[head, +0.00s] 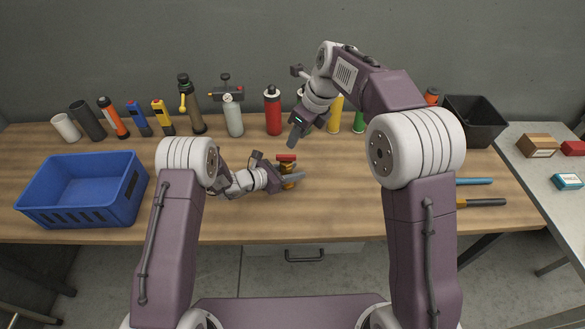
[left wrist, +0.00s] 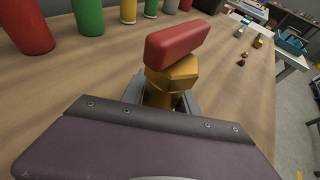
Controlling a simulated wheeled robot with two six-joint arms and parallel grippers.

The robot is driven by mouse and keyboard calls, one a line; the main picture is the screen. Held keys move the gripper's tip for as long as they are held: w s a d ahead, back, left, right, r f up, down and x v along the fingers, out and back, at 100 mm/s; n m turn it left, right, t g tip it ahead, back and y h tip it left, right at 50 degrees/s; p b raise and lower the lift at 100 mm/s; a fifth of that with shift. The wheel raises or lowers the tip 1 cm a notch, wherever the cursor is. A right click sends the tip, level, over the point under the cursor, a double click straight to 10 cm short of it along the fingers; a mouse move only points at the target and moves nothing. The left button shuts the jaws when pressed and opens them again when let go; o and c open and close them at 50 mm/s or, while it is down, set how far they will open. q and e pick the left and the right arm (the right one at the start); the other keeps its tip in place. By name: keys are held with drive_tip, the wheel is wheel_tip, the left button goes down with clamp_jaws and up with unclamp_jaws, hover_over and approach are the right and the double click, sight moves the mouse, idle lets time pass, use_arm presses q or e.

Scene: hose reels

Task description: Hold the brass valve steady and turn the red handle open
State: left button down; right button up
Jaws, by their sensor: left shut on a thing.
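The brass valve (left wrist: 174,78) stands on the wooden table. Its red handle (left wrist: 178,43) sits on top and lies crosswise in the left wrist view. In the head view the red handle (head: 286,158) shows above the valve (head: 287,170). My left gripper (head: 288,178) is low at the table and shut on the valve body, with a finger on each side in the left wrist view (left wrist: 163,97). My right gripper (head: 295,137) is raised above and behind the valve, apart from it. Its fingers overlap in the view, so its opening is unclear.
A blue bin (head: 82,190) stands at the left and a black bin (head: 474,120) at the back right. A red bottle (head: 273,112) and several cylinders and tools line the back. Two screwdriver-like tools (head: 482,203) lie at the right. The table front is clear.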

sight(286, 155)
wheel_tip(286, 155, up, 5)
drive_tip(key=s+a+n+g+y, duration=0.1)
drive_tip(key=n+g, duration=0.1)
drive_tip(key=n, duration=0.4)
drive_tip(key=w+d+f, duration=0.3)
drive_tip(key=w, duration=0.1)
drive_tip(key=shift+n, duration=0.4)
drive_tip(key=x, duration=1.2)
drive_tip(key=shift+s+a, duration=0.2)
drive_tip(key=shift+s, duration=0.2)
drive_tip(key=shift+r, duration=0.1)
clamp_jaws()
